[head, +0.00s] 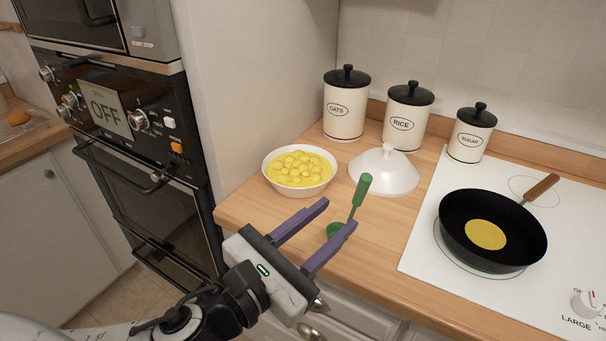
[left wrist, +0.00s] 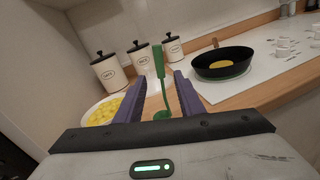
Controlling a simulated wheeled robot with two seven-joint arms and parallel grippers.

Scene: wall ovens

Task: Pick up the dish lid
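The dish lid (head: 384,170) is a white dome with a small knob on top. It sits on the wooden counter in the head view, right of the white bowl of yellow food (head: 299,169). In the left wrist view the lid (left wrist: 147,84) is partly hidden behind the green utensil. My left gripper (head: 341,214) is open and empty over the counter's front edge, short of the lid and apart from it. Its purple fingers also show in the left wrist view (left wrist: 156,84). My right gripper is not in view.
A green ladle-like utensil (head: 358,194) stands between my left gripper and the lid. Oats (head: 345,105), rice (head: 407,109) and sugar (head: 470,134) canisters stand behind. A black pan (head: 456,223) sits on the white stovetop (head: 421,239) at right. Wall ovens (head: 150,200) are at left.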

